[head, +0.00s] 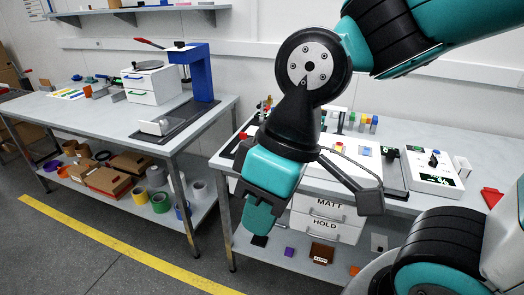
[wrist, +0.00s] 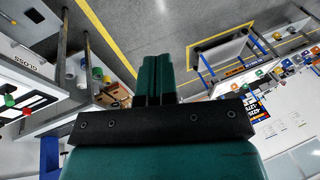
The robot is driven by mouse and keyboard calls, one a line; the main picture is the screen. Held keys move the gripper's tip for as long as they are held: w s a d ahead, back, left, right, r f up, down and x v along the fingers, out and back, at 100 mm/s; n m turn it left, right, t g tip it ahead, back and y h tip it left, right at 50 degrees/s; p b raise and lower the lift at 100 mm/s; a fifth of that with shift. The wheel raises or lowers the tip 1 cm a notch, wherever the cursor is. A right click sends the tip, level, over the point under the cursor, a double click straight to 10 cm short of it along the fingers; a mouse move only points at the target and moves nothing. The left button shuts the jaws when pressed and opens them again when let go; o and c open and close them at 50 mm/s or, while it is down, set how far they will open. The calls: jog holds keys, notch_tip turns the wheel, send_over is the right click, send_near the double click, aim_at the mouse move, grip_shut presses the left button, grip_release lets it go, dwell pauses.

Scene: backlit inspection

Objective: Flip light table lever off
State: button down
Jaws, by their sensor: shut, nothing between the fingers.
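My gripper (head: 258,218) is shut and empty, pointing down in front of the right workbench. In the wrist view its teal fingers (wrist: 154,78) are together. A bright white panel with black shapes (wrist: 34,102), perhaps the light table, shows at the left edge of the wrist view, with a red piece (wrist: 10,100) and a green piece near it. In the head view my arm covers much of that bench top. A small red knob (head: 243,135) shows left of my arm; I cannot tell whether it is the light table lever. My gripper is apart from the bench items.
The right workbench (head: 460,195) carries a white box with a dial (head: 434,165), a red piece (head: 492,197) and small coloured blocks. The left workbench (head: 60,108) holds a blue stand (head: 203,75). Floor is free between the benches.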

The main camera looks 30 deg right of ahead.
jog(key=w+d+f+n+t+b, duration=0.1)
jog(key=w+d+f+t+b, duration=0.25)
jog(key=w+f+b, duration=0.45)
jog(key=w+d+f+n+t+h+b, duration=0.15)
jog(key=w+f+t+b, duration=0.35)
jog(key=w, duration=0.5)
jog(key=w+d+f+n+t+b, duration=0.1)
jog(key=w+d+f+t+b, duration=0.2)
jog(key=w+f+b, duration=0.45)
jog(key=w+d+f+n+t+h+b, duration=0.3)
jog(key=d+f+n+t+h+b, duration=0.1)
jog(key=d, duration=0.5)
jog(key=w+d+f+n+t+h+b, duration=0.3)
jog(key=d+f+t+b, duration=0.4)
jog(key=d+f, duration=0.3)
jog(key=shift+w+n+h+b, duration=0.25)
jog(key=shift+n+h+b, duration=0.4)
jog(key=shift+b, duration=0.05)
jog(key=shift+r, duration=0.1)
